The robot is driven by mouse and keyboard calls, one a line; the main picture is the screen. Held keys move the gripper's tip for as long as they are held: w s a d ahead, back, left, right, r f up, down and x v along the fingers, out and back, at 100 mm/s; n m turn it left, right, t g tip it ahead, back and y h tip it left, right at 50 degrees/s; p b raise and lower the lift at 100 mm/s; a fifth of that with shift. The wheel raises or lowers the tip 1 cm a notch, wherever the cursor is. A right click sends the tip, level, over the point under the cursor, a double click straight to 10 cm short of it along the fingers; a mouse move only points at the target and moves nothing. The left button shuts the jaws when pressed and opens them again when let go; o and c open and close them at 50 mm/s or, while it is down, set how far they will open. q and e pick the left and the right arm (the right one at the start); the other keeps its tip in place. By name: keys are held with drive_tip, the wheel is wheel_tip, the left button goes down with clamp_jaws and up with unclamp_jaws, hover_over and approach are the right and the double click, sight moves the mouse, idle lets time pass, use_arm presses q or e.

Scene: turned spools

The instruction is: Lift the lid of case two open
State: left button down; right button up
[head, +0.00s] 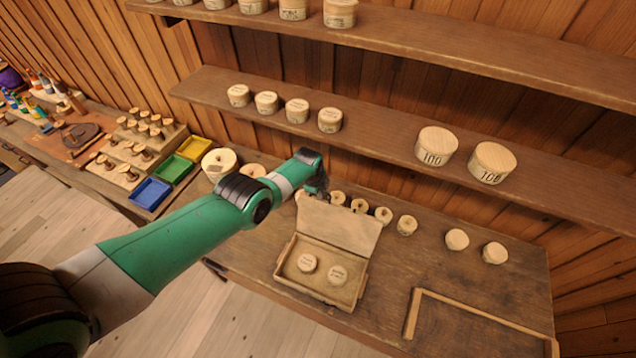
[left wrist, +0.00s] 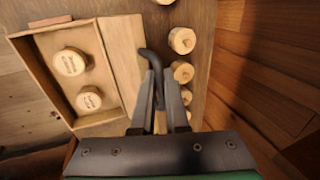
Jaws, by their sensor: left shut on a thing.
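The wooden case (head: 287,279) stands on the bench with its lid (head: 340,226) raised at the back, leaning up and away from the box. Two round labelled wooden pieces lie inside; their writing is too small to read. The lid also shows in the left wrist view (left wrist: 124,52), right of the open box (left wrist: 45,75). My left gripper (left wrist: 156,92) is shut on a dark bent hook (left wrist: 148,58), whose curved end is at the lid's edge; I cannot tell if it touches. In the head view my left gripper (head: 316,184) is behind the lid. My right gripper is not in view.
Several wooden spools (head: 383,215) stand behind and right of the lid, close to my left gripper. A shelf (head: 380,140) with round boxes runs above. A wooden frame corner (head: 412,312) lies at the front right. Coloured trays (head: 150,192) sit at left.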

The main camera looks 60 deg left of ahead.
use_arm(q)
drive_tip(key=shift+f, duration=0.15)
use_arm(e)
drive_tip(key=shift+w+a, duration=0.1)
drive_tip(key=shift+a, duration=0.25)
use_arm(q)
drive_tip(key=c, duration=0.9)
unclamp_jaws()
drive_tip(key=shift+s, duration=0.1)
